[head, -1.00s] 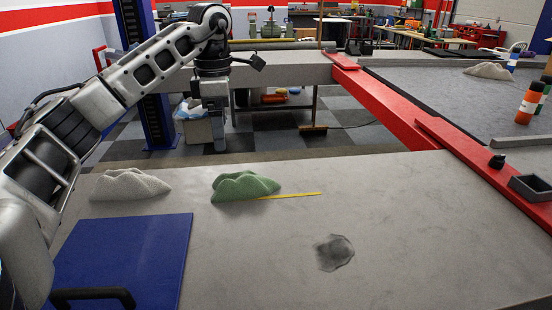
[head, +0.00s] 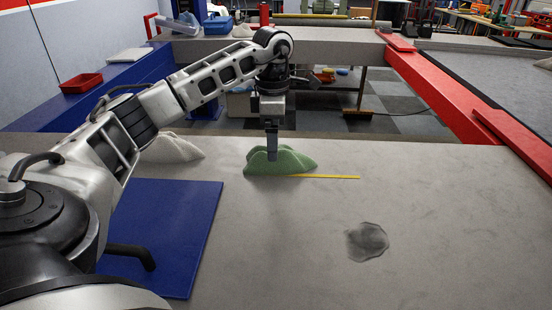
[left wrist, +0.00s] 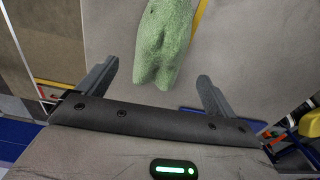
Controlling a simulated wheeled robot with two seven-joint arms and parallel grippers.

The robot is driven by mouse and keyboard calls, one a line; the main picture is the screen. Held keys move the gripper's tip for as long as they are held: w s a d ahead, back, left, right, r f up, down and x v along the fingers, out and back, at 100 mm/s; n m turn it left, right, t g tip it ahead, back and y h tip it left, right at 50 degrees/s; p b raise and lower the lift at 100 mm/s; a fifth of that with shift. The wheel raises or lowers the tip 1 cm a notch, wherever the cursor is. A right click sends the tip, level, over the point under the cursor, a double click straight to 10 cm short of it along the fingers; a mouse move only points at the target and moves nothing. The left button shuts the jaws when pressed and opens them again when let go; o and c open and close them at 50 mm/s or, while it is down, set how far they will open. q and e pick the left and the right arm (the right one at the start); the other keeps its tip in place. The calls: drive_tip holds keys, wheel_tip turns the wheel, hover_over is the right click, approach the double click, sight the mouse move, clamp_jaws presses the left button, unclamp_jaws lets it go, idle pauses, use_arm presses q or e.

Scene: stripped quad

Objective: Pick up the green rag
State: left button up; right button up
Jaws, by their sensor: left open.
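The green rag (head: 290,161) lies in a soft heap on the grey table, at its far middle in the head view. My left gripper (head: 272,153) is above and in front of the rag, fingers pointing down, and hides part of it. In the left wrist view the rag (left wrist: 165,42) lies ahead of the fingers, its near end reaching toward the gap between them. The left gripper (left wrist: 158,88) is open and empty there, with its two fingers spread wide. Whether the fingers touch the rag cannot be told. My right gripper is not in view.
A grey-white rag (head: 172,148) lies left of the green one, partly behind my arm. A yellow strip (head: 325,177) lies beside the green rag. A blue panel (head: 185,225) covers the near left, and a dark patch (head: 366,241) is at the right. The table between is clear.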

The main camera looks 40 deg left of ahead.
use_arm(q)
drive_tip(key=f, duration=0.4)
drive_tip(key=shift+w+d+f, duration=0.2)
drive_tip(key=shift+f, duration=0.05)
drive_tip(key=c, duration=1.1)
drive_tip(key=shift+o, duration=0.2)
drive_tip(key=shift+r, duration=0.1)
drive_tip(key=shift+r, duration=0.6)
drive_tip(key=s+d+r, duration=0.9)
drive_tip(key=d+r, duration=0.1)
drive_tip(key=r, duration=0.1)
drive_tip(key=shift+s+r, duration=0.35)
drive_tip(key=shift+s, duration=0.05)
